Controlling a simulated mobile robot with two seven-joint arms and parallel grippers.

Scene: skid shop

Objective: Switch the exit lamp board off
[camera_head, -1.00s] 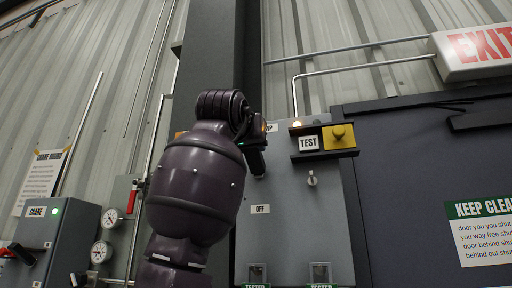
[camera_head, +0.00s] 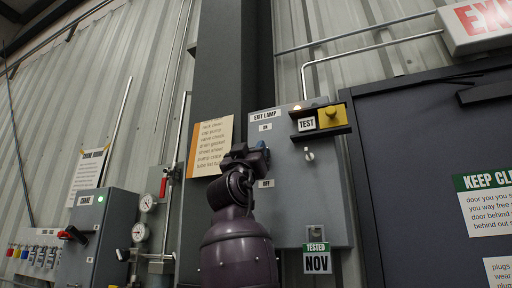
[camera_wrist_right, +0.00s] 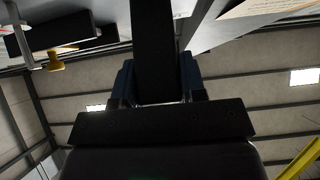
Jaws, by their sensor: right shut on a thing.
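The exit lamp board (camera_head: 290,215) is a grey wall box in the middle of the head view. Its EXIT LAMP and ON labels show at the top, and the OFF label (camera_head: 266,183) lower down. My right gripper (camera_head: 258,152) is at the board's left side, between the ON and OFF labels. In the right wrist view its blue fingers (camera_wrist_right: 157,82) are shut on a black bar, the switch handle (camera_wrist_right: 153,45). In the head view the gripper and arm hide most of the handle. My left gripper is out of view.
A yellow button (camera_head: 332,116) on a black bracket marked TEST juts from the board's upper right, above a small knob (camera_head: 309,155). A tag (camera_head: 317,262) hangs below. Left are a paper notice (camera_head: 211,146), gauges (camera_head: 147,203) and the crane box (camera_head: 98,235).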

